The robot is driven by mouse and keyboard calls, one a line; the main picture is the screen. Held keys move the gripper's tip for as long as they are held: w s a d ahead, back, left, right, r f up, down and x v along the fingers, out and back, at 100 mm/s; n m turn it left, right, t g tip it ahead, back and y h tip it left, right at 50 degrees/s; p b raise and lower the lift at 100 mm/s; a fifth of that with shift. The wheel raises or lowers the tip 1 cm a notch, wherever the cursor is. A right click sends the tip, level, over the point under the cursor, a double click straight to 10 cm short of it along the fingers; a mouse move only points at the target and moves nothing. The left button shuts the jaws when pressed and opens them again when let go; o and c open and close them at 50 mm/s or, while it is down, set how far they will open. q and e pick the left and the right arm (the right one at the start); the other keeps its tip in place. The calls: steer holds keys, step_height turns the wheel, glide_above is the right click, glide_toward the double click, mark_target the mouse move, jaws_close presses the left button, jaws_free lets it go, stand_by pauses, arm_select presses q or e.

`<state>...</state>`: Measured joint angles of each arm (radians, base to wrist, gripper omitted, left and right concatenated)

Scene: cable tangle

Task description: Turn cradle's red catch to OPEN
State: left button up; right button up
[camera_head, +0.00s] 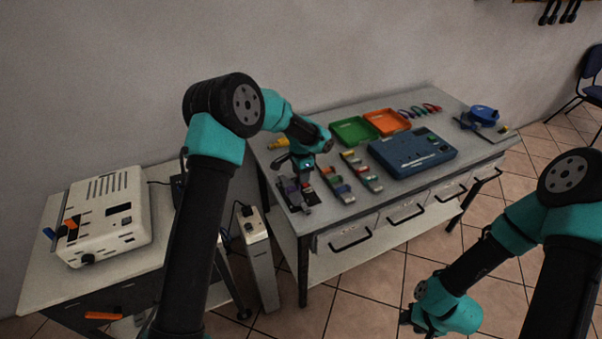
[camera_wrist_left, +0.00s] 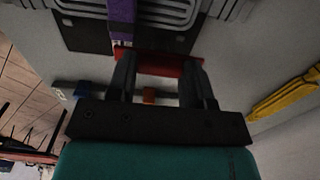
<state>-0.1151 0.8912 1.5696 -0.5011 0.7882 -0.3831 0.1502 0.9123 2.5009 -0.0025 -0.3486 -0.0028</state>
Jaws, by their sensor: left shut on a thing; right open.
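The red catch (camera_wrist_left: 160,64) shows as a red bar between the fingers of my left gripper (camera_wrist_left: 160,75) in the left wrist view. My left gripper is shut on it. The dark cradle plate (camera_wrist_left: 85,36) lies just beyond the catch, with a purple block (camera_wrist_left: 122,20) on it. In the head view, my left gripper (camera_head: 303,174) is over the cradle (camera_head: 289,198) at the table's left end, hiding part of it. No OPEN marking is readable. My right gripper (camera_head: 408,316) is open over the floor, away from the table.
Two racks of coloured pieces (camera_head: 337,184) stand right of the cradle, then a blue case (camera_head: 413,153). Green (camera_head: 352,131) and orange (camera_head: 388,122) trays are behind. A yellow tool (camera_wrist_left: 285,96) lies near the gripper. A cream machine (camera_head: 105,218) stands on the left bench.

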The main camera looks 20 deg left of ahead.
stand_by(0.3)
arm_select(q)
steer(key=o, duration=0.9)
step_height(320, 180, up, 17)
steer(key=shift+r, duration=0.2)
stand_by(0.4)
